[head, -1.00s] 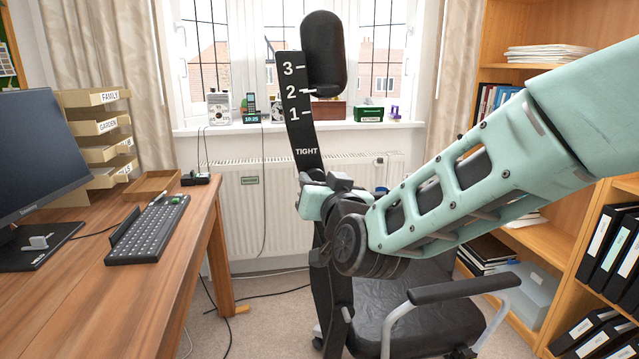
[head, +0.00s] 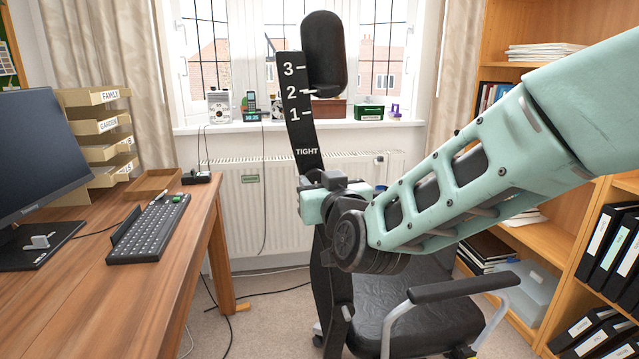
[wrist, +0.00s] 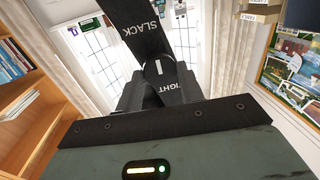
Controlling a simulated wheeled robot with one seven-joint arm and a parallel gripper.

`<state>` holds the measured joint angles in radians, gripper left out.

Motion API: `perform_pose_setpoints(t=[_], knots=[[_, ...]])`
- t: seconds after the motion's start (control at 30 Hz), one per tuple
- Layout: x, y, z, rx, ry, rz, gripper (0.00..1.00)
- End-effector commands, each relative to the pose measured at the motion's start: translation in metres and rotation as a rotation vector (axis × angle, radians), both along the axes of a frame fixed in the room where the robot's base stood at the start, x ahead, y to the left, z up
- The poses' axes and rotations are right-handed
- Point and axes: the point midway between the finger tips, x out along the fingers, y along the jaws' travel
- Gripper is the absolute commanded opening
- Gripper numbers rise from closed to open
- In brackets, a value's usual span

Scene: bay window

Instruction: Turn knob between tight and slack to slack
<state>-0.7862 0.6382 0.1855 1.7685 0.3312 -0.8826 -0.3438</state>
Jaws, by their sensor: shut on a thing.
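The knob (wrist: 158,70) is dark and round with a white line on its face, on the black chair post (head: 303,125). The word SLACK shows on the post above the knob in the wrist view, and TIGHT is partly covered beside my fingers. The white line runs roughly between the two words; its exact setting is hard to tell. My gripper (wrist: 160,92) is shut on the knob. In the head view my gripper (head: 325,188) is at the post just below TIGHT, and it hides the knob and SLACK.
The post carries marks 1, 2, 3 and a black headrest (head: 324,52). The chair seat and armrest (head: 464,288) are below my arm. A desk (head: 165,255) with keyboard and monitor stands left, a bookshelf (head: 560,215) right. A radiator and windowsill lie behind.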

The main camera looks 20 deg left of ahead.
Motion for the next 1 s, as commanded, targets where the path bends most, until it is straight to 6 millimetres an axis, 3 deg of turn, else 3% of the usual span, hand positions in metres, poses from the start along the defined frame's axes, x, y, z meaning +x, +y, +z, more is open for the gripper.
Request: perform_pose_setpoints(t=[0.03,0.1,0.53,1.0], knots=[[-0.001,0.0,-0.003,-0.005,0.004,0.003,0.43],[-0.001,0.0,-0.003,-0.005,0.004,0.002,0.59],[-0.009,-0.006,-0.001,-0.002,0.002,0.002,0.59],[-0.089,-0.071,-0.001,-0.003,0.002,0.003,0.59]])
